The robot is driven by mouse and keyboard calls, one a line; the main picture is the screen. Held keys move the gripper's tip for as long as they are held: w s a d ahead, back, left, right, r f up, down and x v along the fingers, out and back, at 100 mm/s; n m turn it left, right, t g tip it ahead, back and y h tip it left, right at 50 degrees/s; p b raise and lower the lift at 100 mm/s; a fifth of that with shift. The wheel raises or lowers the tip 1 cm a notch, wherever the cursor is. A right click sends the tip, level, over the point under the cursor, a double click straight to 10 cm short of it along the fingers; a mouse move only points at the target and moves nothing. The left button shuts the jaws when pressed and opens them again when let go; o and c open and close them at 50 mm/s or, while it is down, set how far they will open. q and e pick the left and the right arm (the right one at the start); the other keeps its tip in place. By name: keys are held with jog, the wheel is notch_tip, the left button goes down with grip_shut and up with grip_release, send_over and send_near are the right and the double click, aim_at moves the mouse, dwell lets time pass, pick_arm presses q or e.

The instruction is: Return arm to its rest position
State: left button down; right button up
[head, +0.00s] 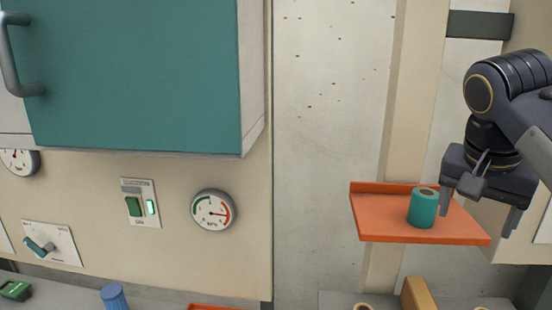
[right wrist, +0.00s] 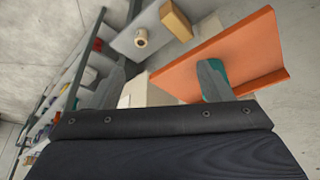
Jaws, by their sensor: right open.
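My right gripper (head: 480,208) is open at the right of the head view, with nothing seen between its fingers. It is beside the right side of a teal roll (head: 423,210). The roll stands upright on an orange shelf (head: 460,236). In the right wrist view my spread fingers (right wrist: 163,78) show at the bottom. The right finger covers most of the teal roll (right wrist: 217,66), and the orange shelf (right wrist: 240,48) lies beyond. I cannot tell whether that finger touches the roll. My left gripper is not in view.
A teal cabinet door (head: 135,75) with a grey handle fills the upper left. Below it are a lit switch (head: 140,203) and a gauge (head: 213,210). A tan block (head: 416,294) sits below the shelf. A blue cylinder (head: 114,297) stands at the lower left.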

jog(key=s+a+f+n+t+y+b, duration=0.1)
jog(key=s+a+f, duration=0.3)
jog(key=f, duration=0.6)
jog(key=s+a+f+n+t+y+b, duration=0.1)
jog(key=s+a+f+n+y, duration=0.2)
jog(key=f, duration=0.8)
jog(key=s+a+f+n+y+b, duration=0.2)
jog(key=s+a+f, duration=0.4)
jog(key=f, duration=0.5)
jog(key=shift+s+n+t+y, duration=0.4)
jog(key=shift+s+n+y, duration=0.15)
jog(key=shift+n, duration=0.55)
